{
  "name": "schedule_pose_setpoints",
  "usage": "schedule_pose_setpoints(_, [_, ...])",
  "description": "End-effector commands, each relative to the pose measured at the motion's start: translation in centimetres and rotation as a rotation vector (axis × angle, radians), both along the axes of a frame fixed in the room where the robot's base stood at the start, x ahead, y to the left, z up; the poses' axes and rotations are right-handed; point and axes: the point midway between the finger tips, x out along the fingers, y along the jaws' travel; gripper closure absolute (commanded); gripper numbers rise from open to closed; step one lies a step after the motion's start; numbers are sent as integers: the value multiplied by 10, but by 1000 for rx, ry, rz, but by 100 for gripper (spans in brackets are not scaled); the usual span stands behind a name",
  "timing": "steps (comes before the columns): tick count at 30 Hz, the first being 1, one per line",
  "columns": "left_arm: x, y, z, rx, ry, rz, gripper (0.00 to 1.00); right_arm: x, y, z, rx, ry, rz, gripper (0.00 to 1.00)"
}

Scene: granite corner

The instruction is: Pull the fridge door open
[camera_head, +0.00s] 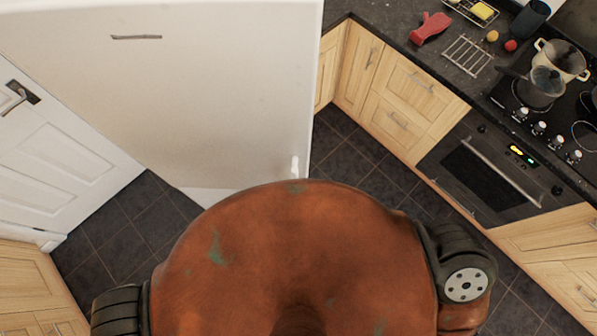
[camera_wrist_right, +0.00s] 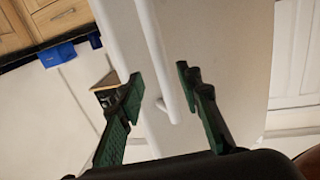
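The white fridge (camera_head: 170,95) fills the upper left of the head view, with a short dark mark near its top. In the right wrist view its white door (camera_wrist_right: 225,45) carries a long, slim white handle (camera_wrist_right: 157,50). My right gripper (camera_wrist_right: 160,85) has its dark green fingers spread, one on each side of the handle's lower end in the picture. I see no finger closed on the handle; the depth between them is hard to judge. The door looks shut. My left gripper is in neither view.
A white room door (camera_head: 50,150) stands at the left. Wooden cabinets (camera_head: 400,100) and an oven (camera_head: 485,175) line the right, under a dark counter with pots (camera_head: 560,60). Dark floor tiles (camera_head: 125,220) show between. My orange body fills the lower middle.

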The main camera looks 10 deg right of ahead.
Motion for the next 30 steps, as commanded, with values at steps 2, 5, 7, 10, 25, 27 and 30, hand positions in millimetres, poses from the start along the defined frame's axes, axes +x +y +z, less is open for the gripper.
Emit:
schedule_pose_setpoints(2, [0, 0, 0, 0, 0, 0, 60, -16, -6, -1, -2, 3, 0, 68])
schedule_pose_setpoints(5, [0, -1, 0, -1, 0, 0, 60, -31, -11, -1, -2, 2, 1, 68])
schedule_pose_setpoints(7, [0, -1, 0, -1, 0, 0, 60, -38, -14, -1, -3, 1, 0, 68])
schedule_pose_setpoints(10, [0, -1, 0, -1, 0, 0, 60, -44, -16, 0, -2, 0, 0, 68])
schedule_pose_setpoints(25, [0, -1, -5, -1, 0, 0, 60, -46, -19, -32, -21, 44, 8, 80])
schedule_pose_setpoints(27, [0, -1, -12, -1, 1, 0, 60, -46, -23, -76, -50, 110, 15, 85])
schedule_pose_setpoints(30, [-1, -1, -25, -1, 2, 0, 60, -49, -39, -172, -114, 261, 23, 92])
